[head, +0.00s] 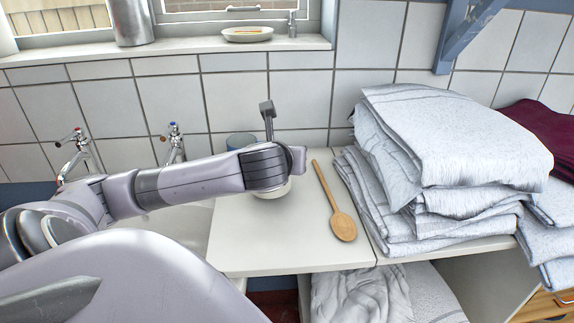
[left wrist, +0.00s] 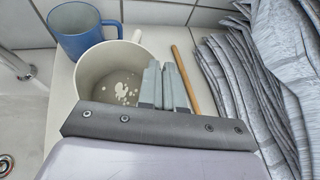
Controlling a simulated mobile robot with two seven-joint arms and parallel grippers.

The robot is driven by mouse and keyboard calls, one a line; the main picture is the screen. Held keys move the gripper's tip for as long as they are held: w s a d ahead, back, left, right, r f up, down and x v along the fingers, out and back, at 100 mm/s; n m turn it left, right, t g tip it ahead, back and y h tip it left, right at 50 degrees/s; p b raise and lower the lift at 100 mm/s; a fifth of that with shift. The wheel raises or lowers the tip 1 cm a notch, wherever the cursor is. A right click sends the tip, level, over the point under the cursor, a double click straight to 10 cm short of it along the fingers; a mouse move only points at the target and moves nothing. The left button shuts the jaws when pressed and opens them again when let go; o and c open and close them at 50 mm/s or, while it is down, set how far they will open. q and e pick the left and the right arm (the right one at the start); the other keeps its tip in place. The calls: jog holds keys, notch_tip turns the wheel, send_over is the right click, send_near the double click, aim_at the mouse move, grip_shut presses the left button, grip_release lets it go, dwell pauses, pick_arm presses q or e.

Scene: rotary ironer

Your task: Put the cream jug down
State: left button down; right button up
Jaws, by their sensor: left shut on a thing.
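The cream jug (left wrist: 108,72) is upright in the left wrist view, its open top facing the camera and pale flecks inside on its floor. Only a low part of the jug (head: 273,191) shows in the head view, below my left wrist, which hides the rest. My left gripper (left wrist: 162,67) is shut on the jug's wall at the right side of its rim. The jug is over the white worktop (head: 255,245); I cannot tell whether its base touches it. My right gripper is in neither view.
A blue mug (left wrist: 82,28) stands close behind the jug. A wooden spoon (head: 343,226) lies to the right, before stacked grey-white towels (head: 450,140). A sink (left wrist: 22,110) with taps (head: 175,140) is at left. The worktop's front left is clear.

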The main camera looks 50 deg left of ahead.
pick_arm(q)
jog(key=shift+f, duration=1.05)
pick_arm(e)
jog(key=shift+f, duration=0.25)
pick_arm(q)
jog(key=shift+f, duration=0.1)
jog(key=c, duration=1.3)
grip_release()
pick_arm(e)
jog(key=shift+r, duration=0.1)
